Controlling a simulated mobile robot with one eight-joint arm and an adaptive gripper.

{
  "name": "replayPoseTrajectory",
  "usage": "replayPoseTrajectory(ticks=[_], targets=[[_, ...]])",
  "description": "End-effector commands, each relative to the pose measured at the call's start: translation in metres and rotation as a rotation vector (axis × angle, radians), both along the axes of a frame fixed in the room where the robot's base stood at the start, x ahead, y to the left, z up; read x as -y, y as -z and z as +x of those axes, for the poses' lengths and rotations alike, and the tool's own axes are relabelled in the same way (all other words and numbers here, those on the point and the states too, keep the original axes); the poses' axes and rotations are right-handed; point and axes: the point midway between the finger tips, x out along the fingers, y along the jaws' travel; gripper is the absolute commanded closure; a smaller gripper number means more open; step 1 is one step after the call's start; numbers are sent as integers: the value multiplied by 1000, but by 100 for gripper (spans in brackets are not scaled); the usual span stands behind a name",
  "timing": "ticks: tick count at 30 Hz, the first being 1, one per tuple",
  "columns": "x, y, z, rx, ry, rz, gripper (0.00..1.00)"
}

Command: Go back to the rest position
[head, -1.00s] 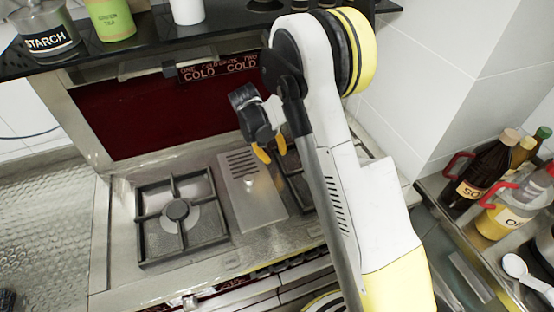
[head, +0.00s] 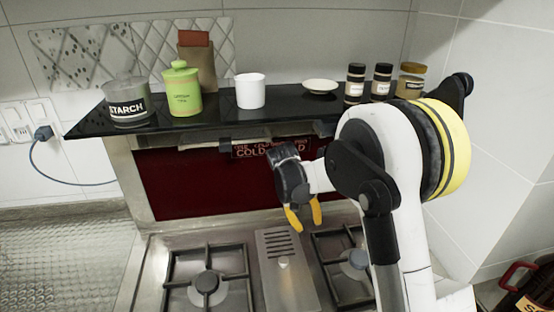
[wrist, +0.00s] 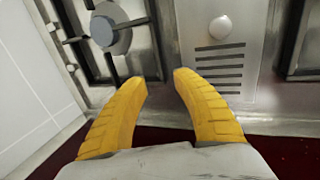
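My gripper (head: 304,217) hangs in front of the dark red back panel, above the rear of the hob. Its two yellow fingers are apart with nothing between them. In the wrist view my gripper (wrist: 160,85) is also open and empty, with the steel hob surface below its tips. The hob's left burner (head: 207,283) and right burner (head: 355,260) lie on either side of a slotted steel plate (head: 283,275). No object is in my grip.
A black shelf (head: 215,117) above the hob carries a starch jar (head: 126,103), a green canister (head: 182,90), a white cup (head: 250,91), a small dish (head: 320,87) and several spice jars (head: 382,82). A tiled wall stands at right. A bottle with a red handle (head: 520,275) is at lower right.

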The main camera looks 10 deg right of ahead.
Motion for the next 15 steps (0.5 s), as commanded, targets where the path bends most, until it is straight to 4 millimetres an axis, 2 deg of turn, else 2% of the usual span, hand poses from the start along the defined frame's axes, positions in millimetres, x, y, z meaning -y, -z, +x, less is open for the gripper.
replayPoseTrajectory(ticks=[4, 7, 12, 15], targets=[[2, -21, -9, 26, -6, 19, 66], [5, -52, -26, 71, -16, 48, 66], [9, -108, -71, 178, -37, 114, 66], [10, -133, -101, 246, -48, 151, 66]])
